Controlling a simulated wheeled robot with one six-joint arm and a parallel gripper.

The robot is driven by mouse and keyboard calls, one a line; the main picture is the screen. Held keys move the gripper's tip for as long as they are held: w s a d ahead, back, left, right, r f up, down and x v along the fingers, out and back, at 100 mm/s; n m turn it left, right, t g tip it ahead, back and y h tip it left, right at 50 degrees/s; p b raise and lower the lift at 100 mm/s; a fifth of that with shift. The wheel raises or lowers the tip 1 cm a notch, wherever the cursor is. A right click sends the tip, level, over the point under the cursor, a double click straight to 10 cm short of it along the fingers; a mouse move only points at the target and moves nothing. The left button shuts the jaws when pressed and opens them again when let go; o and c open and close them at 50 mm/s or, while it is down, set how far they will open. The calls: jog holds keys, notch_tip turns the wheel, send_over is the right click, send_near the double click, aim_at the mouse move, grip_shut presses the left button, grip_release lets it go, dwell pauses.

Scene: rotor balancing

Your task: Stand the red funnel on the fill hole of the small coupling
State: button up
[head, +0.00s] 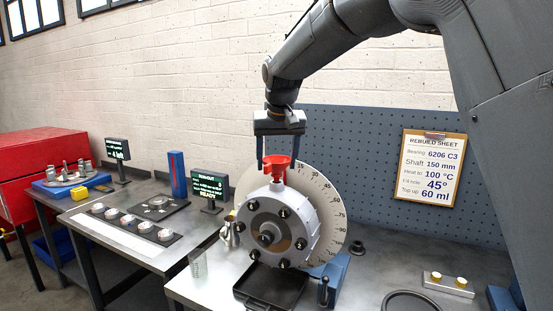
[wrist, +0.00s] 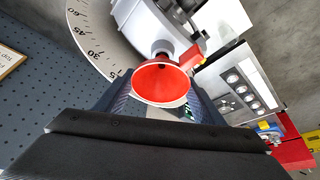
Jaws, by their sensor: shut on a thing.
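The red funnel (head: 277,166) is upright at the top of the small coupling (head: 297,222), a pale grey round housing with dark bolts on its face. My gripper (head: 279,160) points down and is shut on the funnel, with a finger on each side. In the wrist view the funnel's open mouth (wrist: 160,84) faces the camera between the fingers, and part of the coupling (wrist: 140,28) shows beyond it. The fill hole is hidden. I cannot tell whether the spout is in it or just above it.
A white graduated dial (head: 325,195) stands behind the coupling. A black tray (head: 262,290) lies below it. A small clear beaker (head: 198,263) and a metal can (head: 229,234) are to the left. A rebuild sheet (head: 431,167) hangs on the blue pegboard (head: 370,140).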

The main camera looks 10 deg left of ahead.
jog(key=shift+f+b, duration=0.3)
jog(key=shift+f, duration=0.55)
jog(key=o, duration=1.1)
jog(key=shift+c, duration=0.4)
notch_tip(320, 180, up, 9)
jog(key=p, duration=0.7)
